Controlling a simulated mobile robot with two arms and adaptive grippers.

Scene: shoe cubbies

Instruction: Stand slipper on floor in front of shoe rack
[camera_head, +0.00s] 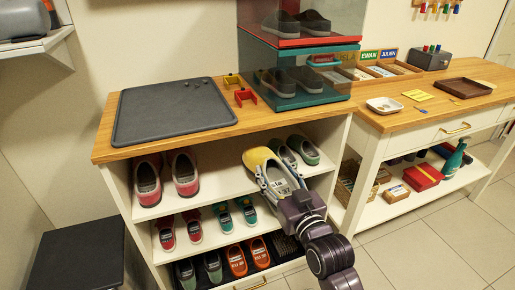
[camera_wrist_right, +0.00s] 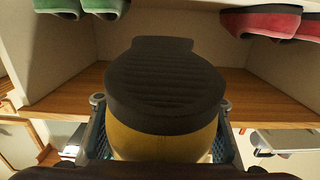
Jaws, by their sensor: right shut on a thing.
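The slipper (camera_head: 257,158) is yellow with a dark sole. My right gripper (camera_head: 280,185) is shut on it and holds it in front of the upper shelf opening of the shoe rack (camera_head: 222,183). In the right wrist view the slipper (camera_wrist_right: 165,85) fills the middle, its ribbed dark sole and yellow body between the blue finger pads of the right gripper (camera_wrist_right: 163,140). Part of the slipper is hidden by the gripper in the head view. The tiled floor (camera_head: 440,250) shows at the lower right. My left gripper is not in view.
The rack holds red shoes (camera_head: 183,172), green shoes (camera_head: 303,149), and smaller pairs below, including orange shoes (camera_head: 236,260). A grey tray (camera_head: 170,110) lies on its top. A wooden table (camera_head: 440,95) stands at the right. A dark box (camera_head: 78,260) stands at the lower left.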

